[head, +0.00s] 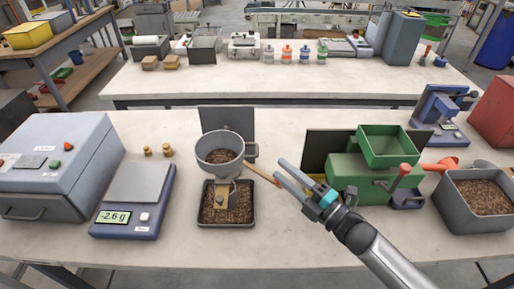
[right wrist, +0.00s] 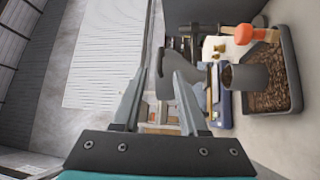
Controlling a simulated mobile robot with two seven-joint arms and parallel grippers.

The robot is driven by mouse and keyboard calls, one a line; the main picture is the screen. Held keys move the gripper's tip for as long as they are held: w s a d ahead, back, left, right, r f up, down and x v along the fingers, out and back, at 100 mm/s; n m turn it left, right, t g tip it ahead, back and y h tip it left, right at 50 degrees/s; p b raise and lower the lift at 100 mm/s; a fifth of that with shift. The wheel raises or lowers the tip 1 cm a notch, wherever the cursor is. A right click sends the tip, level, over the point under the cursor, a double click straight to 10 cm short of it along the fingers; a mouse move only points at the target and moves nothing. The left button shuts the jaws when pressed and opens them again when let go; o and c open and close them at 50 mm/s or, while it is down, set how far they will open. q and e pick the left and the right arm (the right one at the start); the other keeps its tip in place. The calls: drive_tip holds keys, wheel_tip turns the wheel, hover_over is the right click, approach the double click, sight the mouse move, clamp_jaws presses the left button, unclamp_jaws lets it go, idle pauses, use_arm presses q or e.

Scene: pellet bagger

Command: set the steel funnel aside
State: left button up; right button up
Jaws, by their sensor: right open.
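The steel funnel (head: 219,157) is a grey bowl with brown pellets inside, in the middle of the near bench in the head view. It sits above a dark tray of pellets (head: 212,216), with a tan plate below its front. A wooden handle (head: 263,174) sticks out from it to the right. My right gripper (head: 280,171) is open and empty, its fingertips close to the handle's end; whether they touch it I cannot tell. Its open fingers also show in the right wrist view (right wrist: 160,88). My left gripper is not in view.
Left of the funnel stand two small brass weights (head: 157,151), a scale reading -2.6 g (head: 125,217) and a grey machine (head: 58,165). Right are a green hopper machine (head: 345,172), an orange scoop (head: 440,165) and a pellet bin (head: 452,212). The bench front is clear.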

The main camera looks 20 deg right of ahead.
sight(257, 148)
drive_tip(key=x, duration=0.9)
drive_tip(key=shift+w+a+p, duration=0.15)
drive_tip(key=shift+w+p, duration=0.05)
drive_tip(key=shift+p, duration=0.1)
clamp_jaws()
drive_tip(key=shift+w+r, duration=0.1)
drive_tip(key=shift+r, duration=0.2)
idle(0.8)
